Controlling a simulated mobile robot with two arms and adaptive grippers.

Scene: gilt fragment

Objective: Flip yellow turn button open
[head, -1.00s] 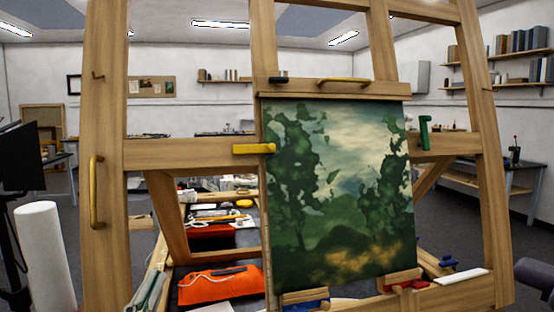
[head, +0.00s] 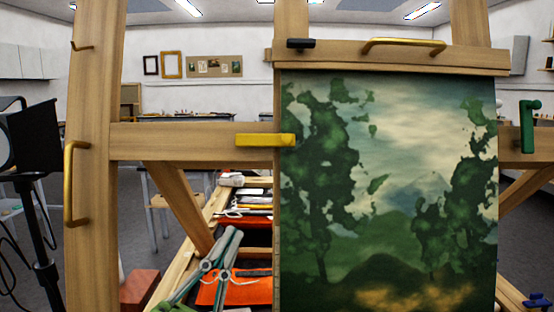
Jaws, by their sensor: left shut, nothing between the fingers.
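The yellow turn button (head: 265,140) is on the easel's horizontal wooden crossbar. It lies level, and its right end overlaps the left edge of the landscape painting (head: 400,200). My left gripper (head: 232,235) is low in the head view, below and to the left of the yellow button and clear of it. Its fingers are shut with nothing between them, over the cluttered area behind the easel's crossbar. My right gripper is out of view.
The easel's left post (head: 92,220) carries a brass handle (head: 72,184) and a small hook. A black turn button (head: 299,43) and another brass handle (head: 403,42) are on the upper bar. A green turn button (head: 528,125) stands upright at right. An orange cloth (head: 240,292) lies low behind.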

